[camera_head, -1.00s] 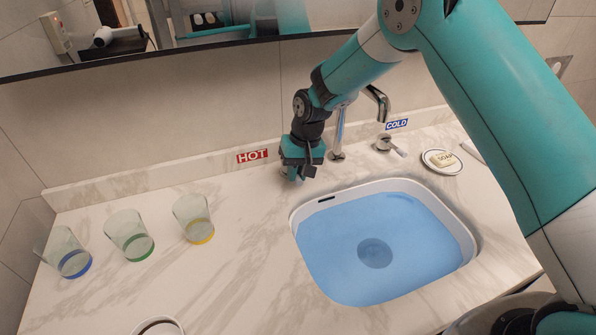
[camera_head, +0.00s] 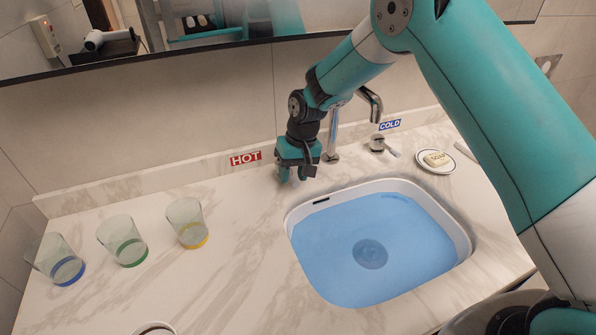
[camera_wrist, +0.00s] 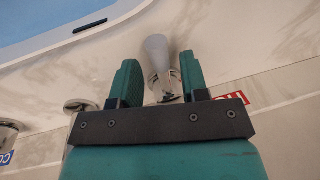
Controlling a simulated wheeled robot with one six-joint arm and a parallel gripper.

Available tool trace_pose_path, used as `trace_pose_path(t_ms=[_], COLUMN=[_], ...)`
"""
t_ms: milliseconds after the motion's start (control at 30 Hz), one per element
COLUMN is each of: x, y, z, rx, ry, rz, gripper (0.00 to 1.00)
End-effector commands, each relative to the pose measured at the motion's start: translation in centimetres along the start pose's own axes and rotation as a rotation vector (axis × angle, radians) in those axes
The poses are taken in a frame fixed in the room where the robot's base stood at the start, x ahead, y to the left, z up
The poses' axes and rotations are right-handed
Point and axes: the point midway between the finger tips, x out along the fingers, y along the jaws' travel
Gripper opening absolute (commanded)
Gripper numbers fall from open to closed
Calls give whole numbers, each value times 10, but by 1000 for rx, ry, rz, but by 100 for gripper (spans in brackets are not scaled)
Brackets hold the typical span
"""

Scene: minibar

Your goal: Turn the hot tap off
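The hot tap handle (camera_wrist: 157,52) is a pale, tapered lever on a chrome base, seen in the wrist view. It lies between the two green fingers of my gripper (camera_wrist: 159,62). A gap shows on both sides, so the gripper is open around the handle. In the head view my gripper (camera_head: 294,174) points down at the counter beside the red HOT label (camera_head: 245,158) and hides the hot tap. The label's edge also shows in the wrist view (camera_wrist: 236,101).
The cold tap (camera_head: 378,143) and chrome spout (camera_head: 333,135) stand right of my gripper. The basin (camera_head: 370,230) lies in front, blue inside. A soap dish (camera_head: 435,168) is at right. Blue (camera_head: 66,270), green (camera_head: 131,252) and yellow-based glasses (camera_head: 192,236) stand left.

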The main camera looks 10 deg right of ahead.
Motion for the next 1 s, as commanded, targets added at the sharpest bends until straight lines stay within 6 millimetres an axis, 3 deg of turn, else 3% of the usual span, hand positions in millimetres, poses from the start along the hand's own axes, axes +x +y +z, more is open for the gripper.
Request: trace_pose_path(t_ms=[267, 733, 1000], x=[-15, -129, -168], y=[-1, 1, 1], z=[-1, -2, -2], rx=[-1, 1, 0], ry=[3, 5, 1], rz=[-2, -1, 0], gripper=[41, 41, 41])
